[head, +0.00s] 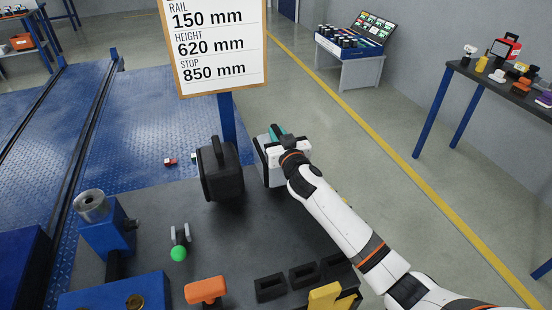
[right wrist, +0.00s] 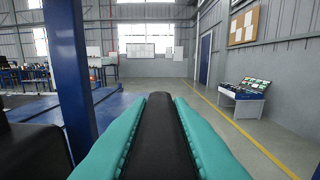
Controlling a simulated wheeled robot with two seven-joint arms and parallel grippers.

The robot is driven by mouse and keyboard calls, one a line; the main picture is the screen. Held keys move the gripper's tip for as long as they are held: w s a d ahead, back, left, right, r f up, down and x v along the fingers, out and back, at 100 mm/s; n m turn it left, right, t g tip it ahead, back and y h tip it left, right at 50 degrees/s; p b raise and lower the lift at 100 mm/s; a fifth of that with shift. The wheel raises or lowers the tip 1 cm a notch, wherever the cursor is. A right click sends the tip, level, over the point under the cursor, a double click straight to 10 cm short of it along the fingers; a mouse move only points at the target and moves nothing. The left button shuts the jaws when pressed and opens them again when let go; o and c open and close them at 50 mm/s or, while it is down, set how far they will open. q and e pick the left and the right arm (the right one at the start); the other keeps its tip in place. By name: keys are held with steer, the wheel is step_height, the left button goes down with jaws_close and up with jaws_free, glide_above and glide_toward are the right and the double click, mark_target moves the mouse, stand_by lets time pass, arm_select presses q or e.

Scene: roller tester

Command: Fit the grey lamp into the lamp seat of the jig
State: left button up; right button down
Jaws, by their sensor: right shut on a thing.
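The grey lamp (head: 270,172) is a pale box with a dark edge, at the far side of the dark bench top in the head view, partly hidden by my right gripper. My right gripper (head: 275,133) is over its top with teal fingers. In the right wrist view the fingers are shut on a black bar (right wrist: 160,135), which looks like the lamp's handle. I cannot tell whether the lamp touches the bench. I cannot make out the lamp seat of the jig. My left gripper is not in view.
A black lamp-like case (head: 220,172) stands close left of the grey lamp. A blue post (head: 227,118) with a sign (head: 212,45) rises behind. Blue fixtures (head: 110,235), a green-knobbed lever (head: 179,253), an orange block (head: 205,290) and black holders (head: 270,288) occupy the near bench.

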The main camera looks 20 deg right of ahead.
steer(key=shift+r, duration=0.1)
stand_by(0.3)
step_height(320, 180, up, 10)
steer(key=shift+p, duration=0.35)
steer(key=c, duration=1.9)
jaws_free()
jaws_close()
